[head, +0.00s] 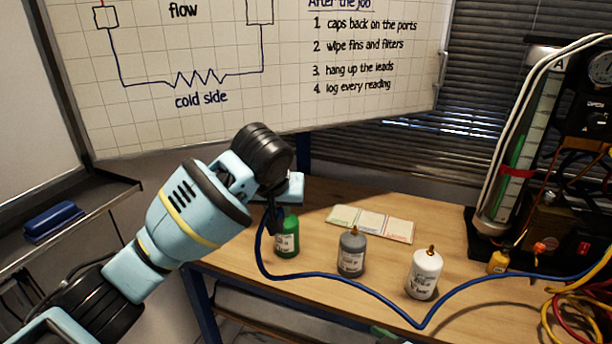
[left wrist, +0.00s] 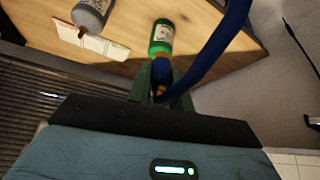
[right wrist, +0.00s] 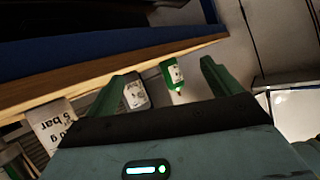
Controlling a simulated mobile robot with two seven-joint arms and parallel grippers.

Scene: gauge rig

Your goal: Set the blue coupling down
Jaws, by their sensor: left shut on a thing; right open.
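My left gripper (head: 274,222) is shut on the blue coupling at the end of a blue hose (head: 345,278). In the left wrist view the coupling (left wrist: 161,72) sits between the green fingers, partly hidden by them, with a brass part showing. In the head view the coupling is mostly hidden by the gripper. The gripper is right by the green bottle (head: 287,238); I cannot tell if they touch. My right gripper (right wrist: 165,80) is open and empty; it shows only in its own wrist view.
A grey bottle (head: 352,252) and a white bottle (head: 424,274) stand to the right on the wooden table (head: 320,205). Coloured cards (head: 371,224) lie behind them. The gauge rig (head: 525,170) and yellow and red hoses (head: 572,310) are at the right. The blue hose loops along the front edge.

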